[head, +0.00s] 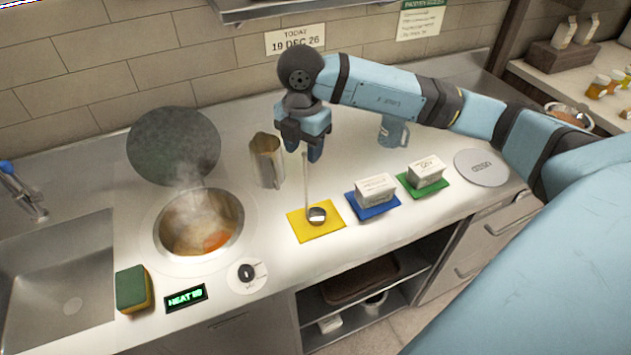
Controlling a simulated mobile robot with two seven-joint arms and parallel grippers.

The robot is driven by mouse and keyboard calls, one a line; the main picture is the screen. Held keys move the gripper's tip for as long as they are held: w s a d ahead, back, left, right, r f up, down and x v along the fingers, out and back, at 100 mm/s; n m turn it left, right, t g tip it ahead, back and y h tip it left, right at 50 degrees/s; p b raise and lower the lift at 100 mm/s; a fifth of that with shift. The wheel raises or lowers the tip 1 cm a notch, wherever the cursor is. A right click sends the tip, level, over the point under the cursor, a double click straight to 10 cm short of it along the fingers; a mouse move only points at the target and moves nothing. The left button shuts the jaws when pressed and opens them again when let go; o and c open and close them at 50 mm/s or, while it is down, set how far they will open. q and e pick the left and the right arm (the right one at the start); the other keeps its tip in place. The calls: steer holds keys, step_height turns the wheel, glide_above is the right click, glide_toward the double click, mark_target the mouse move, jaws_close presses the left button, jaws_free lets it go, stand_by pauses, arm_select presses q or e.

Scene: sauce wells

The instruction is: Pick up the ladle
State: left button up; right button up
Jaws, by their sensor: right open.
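My left gripper is not in view.
A steaming well (168,250) of soup is at left, its round lid (174,147) behind. A metal jug (267,163) stands left of my gripper. White boxes sit on a blue mat (373,213) and a green mat (421,190). A sponge (132,289) lies front left.

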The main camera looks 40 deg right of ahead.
mark_target(305, 171)
step_height(305, 171, down, 4)
steer(key=shift+s+r+p, duration=0.15)
steer(key=shift+r+p, duration=0.05)
steer(key=shift+p, duration=0.25)
steer(key=shift+f, duration=0.35)
jaws_close()
steer(key=shift+r, duration=0.1)
